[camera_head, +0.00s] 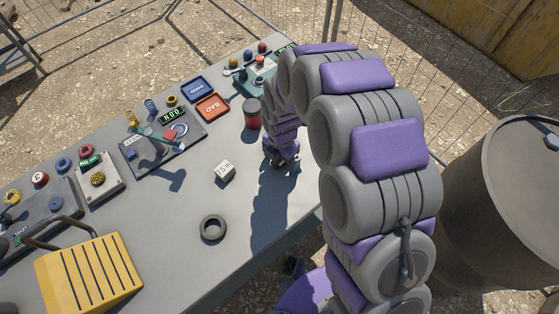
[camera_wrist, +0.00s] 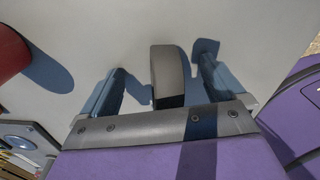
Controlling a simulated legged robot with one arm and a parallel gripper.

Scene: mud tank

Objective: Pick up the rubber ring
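The rubber ring (camera_head: 213,228) is dark grey and lies flat on the grey table (camera_head: 165,215), near its front edge in the head view. My gripper (camera_head: 283,157) points down at the table, up and to the right of the ring and apart from it. In the wrist view my gripper (camera_wrist: 160,80) has its two blue-grey fingers spread apart. A dark grey rounded piece shows between them; I cannot tell for sure whether it is part of the gripper. The ring cannot be made out in the wrist view.
A red can (camera_head: 252,114) stands just left of my gripper; it also shows in the wrist view (camera_wrist: 10,52). A white block (camera_head: 225,171) lies between gripper and ring. A yellow box (camera_head: 90,275) is at lower left. Tool boards (camera_head: 162,147) line the back.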

